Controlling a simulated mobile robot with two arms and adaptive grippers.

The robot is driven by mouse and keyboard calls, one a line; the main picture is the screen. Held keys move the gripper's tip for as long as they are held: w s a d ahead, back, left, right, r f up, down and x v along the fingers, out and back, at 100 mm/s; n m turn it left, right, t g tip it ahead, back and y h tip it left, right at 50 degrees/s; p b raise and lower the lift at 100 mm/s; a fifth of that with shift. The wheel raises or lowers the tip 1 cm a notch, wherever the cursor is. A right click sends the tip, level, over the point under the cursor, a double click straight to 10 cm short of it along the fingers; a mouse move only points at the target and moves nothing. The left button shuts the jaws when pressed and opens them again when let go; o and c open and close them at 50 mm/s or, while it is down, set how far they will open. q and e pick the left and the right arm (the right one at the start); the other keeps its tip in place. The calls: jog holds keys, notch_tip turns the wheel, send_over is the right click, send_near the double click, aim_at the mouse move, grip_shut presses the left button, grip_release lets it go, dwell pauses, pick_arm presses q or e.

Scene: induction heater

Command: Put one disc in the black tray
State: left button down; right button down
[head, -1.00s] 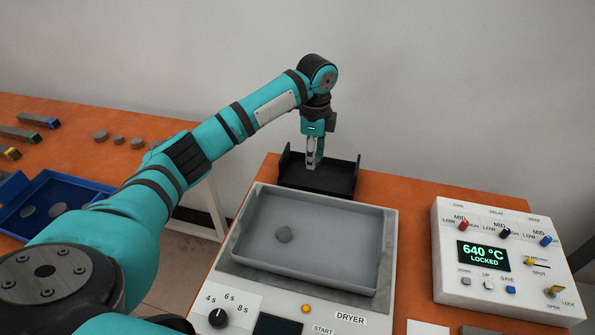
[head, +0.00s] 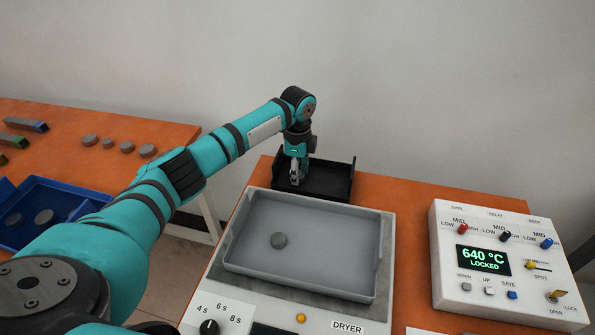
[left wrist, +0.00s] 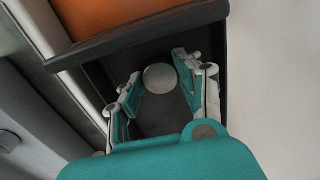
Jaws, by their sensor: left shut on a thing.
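My left gripper (head: 296,180) points down inside the black tray (head: 335,183), at its left part. In the left wrist view the gripper (left wrist: 160,80) is shut on a grey round disc (left wrist: 160,78), with the black tray (left wrist: 150,32) around and below it. The head view does not clearly show the held disc. I cannot tell whether the disc touches the tray floor. My right gripper is not in view.
The control box (head: 505,300) reading 640 °C stands at the right. The dryer's grey tray is in front of the black tray. A wall is behind.

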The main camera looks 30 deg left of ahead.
pick_arm(q)
jog(key=shift+f, duration=0.1)
jog(key=c, duration=0.9)
grip_release()
jog(key=shift+o, duration=0.2)
notch_tip(320, 180, up, 12)
